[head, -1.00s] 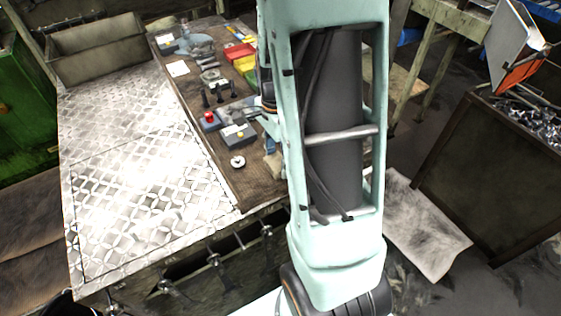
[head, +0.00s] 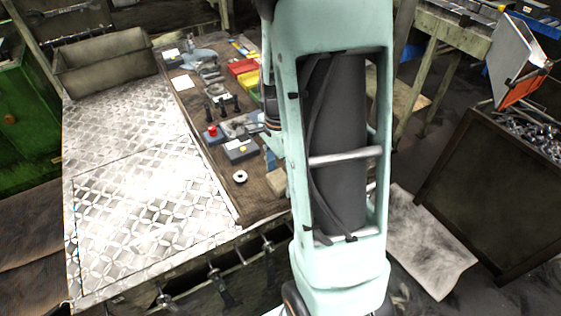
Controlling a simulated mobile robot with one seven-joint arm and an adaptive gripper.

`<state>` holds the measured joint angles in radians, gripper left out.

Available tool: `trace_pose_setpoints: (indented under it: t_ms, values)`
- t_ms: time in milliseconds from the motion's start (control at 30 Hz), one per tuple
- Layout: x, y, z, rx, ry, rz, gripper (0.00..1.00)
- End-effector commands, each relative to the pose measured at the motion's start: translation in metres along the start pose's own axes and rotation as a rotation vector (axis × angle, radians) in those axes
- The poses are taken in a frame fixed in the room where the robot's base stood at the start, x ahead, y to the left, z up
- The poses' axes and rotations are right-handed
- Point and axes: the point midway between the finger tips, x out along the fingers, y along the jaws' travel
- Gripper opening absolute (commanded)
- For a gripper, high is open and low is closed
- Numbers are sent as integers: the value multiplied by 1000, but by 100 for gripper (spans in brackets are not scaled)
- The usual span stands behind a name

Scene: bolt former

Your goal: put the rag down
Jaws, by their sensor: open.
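A tan, crumpled piece that looks like the rag (head: 276,181) lies on the brown worktop strip near its front edge, partly hidden behind my arm. The jaws are open. My arm hides most of the gripper, so I cannot see whether it touches the rag.
The brown strip (head: 256,203) holds a grey box with a red button (head: 212,131), a white ring (head: 240,176), a red bin (head: 241,67) and a yellow bin (head: 250,79). A scrap bin (head: 470,190) stands right.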

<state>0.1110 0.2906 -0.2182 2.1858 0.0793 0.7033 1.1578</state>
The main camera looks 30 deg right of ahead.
Motion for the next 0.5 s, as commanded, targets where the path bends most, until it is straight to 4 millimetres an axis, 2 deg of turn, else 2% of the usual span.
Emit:
trace_pose_setpoints:
  t_ms: [400, 500]
  values:
    - [-84, -2, -1, 0, 2, -8, 66]
    - [-100, -1, 0, 0, 1, -6, 66]
